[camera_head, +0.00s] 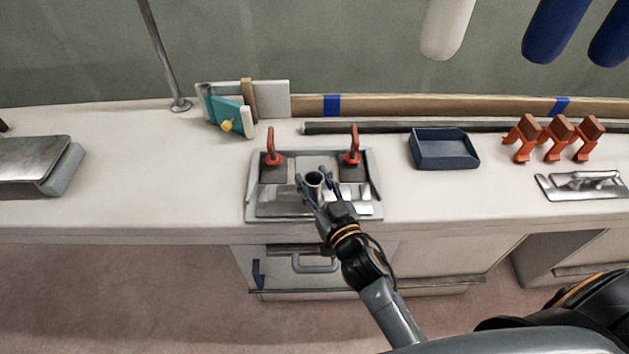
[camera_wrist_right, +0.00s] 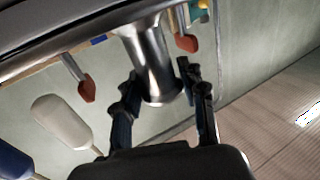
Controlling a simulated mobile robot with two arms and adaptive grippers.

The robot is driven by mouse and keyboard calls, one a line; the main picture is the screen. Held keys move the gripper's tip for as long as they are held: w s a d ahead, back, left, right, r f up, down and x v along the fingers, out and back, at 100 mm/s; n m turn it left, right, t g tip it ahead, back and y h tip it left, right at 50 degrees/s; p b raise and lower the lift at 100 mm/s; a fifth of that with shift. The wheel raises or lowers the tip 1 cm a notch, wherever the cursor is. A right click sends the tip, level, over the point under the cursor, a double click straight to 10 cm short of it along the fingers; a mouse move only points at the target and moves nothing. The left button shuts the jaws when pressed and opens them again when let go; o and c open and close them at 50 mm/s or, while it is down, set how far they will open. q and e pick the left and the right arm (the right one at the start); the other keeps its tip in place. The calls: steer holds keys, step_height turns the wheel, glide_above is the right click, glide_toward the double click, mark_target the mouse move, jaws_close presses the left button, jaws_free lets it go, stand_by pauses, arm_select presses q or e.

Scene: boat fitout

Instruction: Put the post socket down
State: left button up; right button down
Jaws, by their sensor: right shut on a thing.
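The post socket (camera_head: 314,179) is a grey metal tube with a dark open top, upright over the middle of a grey fixture (camera_head: 262,209). The fixture has two red-handled clamps (camera_head: 270,158) (camera_head: 353,156), one on each side of the socket. My right gripper (camera_head: 319,183) reaches in from the front and is shut on the socket. In the right wrist view the shiny socket (camera_wrist_right: 153,60) sits between my fingers (camera_wrist_right: 156,88), and its wider end meets a grey surface. I cannot tell whether it bears fully on the fixture. My left gripper is out of view.
A blue tray (camera_head: 443,162) and several orange clamps (camera_head: 555,138) stand to the right, with a metal plate with a handle (camera_head: 583,186). Boards (camera_head: 285,97) and a teal piece lean behind left. A dark rod lies behind the fixture.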

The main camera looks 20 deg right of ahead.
steer(key=shift+r, duration=0.1)
steer(key=c, duration=0.8)
jaws_free()
steer(key=shift+f, duration=0.2)
steer(key=shift+o, duration=0.2)
steer(key=shift+s+r, duration=0.1)
steer(key=shift+r, duration=0.15)
steer(key=s+d, duration=0.1)
steer(key=s, duration=1.1)
steer(key=shift+d, duration=0.2)
steer(key=shift+w+f, duration=0.1)
